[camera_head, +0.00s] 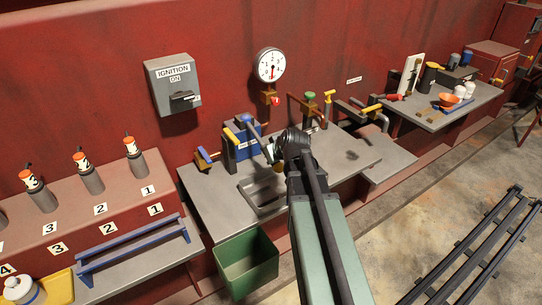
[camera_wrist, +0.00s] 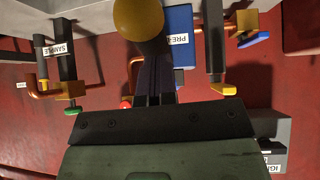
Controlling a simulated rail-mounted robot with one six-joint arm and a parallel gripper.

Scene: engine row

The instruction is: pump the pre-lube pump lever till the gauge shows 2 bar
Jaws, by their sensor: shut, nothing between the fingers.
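The pre-lube pump (camera_head: 246,143) is a blue block on the grey bench, left of my gripper. It also shows in the wrist view (camera_wrist: 180,28), its label partly hidden. My gripper (camera_head: 274,152) is shut and empty, close to the lever and knob; contact cannot be told. In the wrist view its fingertips (camera_wrist: 155,99) are mostly hidden in dark parts.
A grey bench (camera_head: 205,190) with a sunken tray (camera_head: 262,195) lies below. Pipes and valves with coloured handles (camera_head: 309,97) stand close to the right. A green bin (camera_head: 246,264) hangs at the front. An ignition box (camera_head: 173,84) is on the wall.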

